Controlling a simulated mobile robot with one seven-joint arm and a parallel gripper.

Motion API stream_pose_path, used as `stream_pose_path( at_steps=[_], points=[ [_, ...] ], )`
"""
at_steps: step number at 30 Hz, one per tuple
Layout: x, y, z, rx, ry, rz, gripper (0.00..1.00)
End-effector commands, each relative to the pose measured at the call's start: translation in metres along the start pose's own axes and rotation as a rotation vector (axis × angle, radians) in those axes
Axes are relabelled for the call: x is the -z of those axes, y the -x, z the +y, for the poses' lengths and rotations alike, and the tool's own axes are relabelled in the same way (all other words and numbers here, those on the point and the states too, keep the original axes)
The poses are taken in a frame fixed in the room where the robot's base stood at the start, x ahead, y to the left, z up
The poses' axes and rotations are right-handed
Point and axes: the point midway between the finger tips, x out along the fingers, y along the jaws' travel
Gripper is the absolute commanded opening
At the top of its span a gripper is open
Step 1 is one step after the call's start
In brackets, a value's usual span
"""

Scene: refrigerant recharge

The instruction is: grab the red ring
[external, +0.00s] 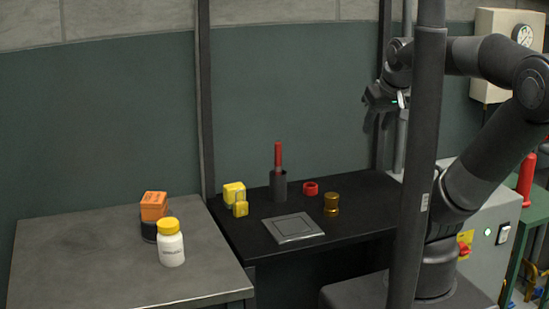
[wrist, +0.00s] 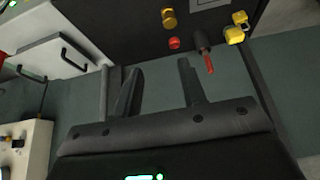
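The red ring (external: 310,188) lies on the black table (external: 352,230) in the external view, behind the brass-coloured fitting (external: 331,204) and right of the dark cup holding a red-handled tool (external: 279,172). In the wrist view the red ring (wrist: 174,43) is small, beyond my fingertips, between the brass fitting (wrist: 169,19) and the tool (wrist: 205,52). My gripper (wrist: 158,65) has its two fingers spread apart with nothing between them. In the external view my gripper (external: 374,98) is high above the right part of the black table, away from the ring.
A yellow padlock (external: 240,208) and yellow block (external: 233,190) stand left of the cup. A flat grey square plate (external: 293,229) lies in front. The grey table (external: 90,258) at left holds a white bottle (external: 170,246) and orange box (external: 153,205). A dark post (external: 417,150) partly hides my arm.

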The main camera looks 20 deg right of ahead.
Motion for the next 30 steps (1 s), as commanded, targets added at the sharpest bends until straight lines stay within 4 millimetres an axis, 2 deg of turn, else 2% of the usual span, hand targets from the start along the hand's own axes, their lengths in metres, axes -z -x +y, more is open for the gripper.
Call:
stream_pose_path(
  at_steps=[9, 14, 23, 30],
  points=[
    [0.001, 0.000, 0.000, 0.000, 0.001, -0.001, 0.31],
    [0.015, -0.006, 0.000, 0.000, 0.012, -0.028, 0.31],
    [0.077, -0.043, -0.002, 0.004, 0.065, -0.141, 0.31],
    [0.123, -0.093, -0.004, 0.012, 0.111, -0.234, 0.31]
  ],
)
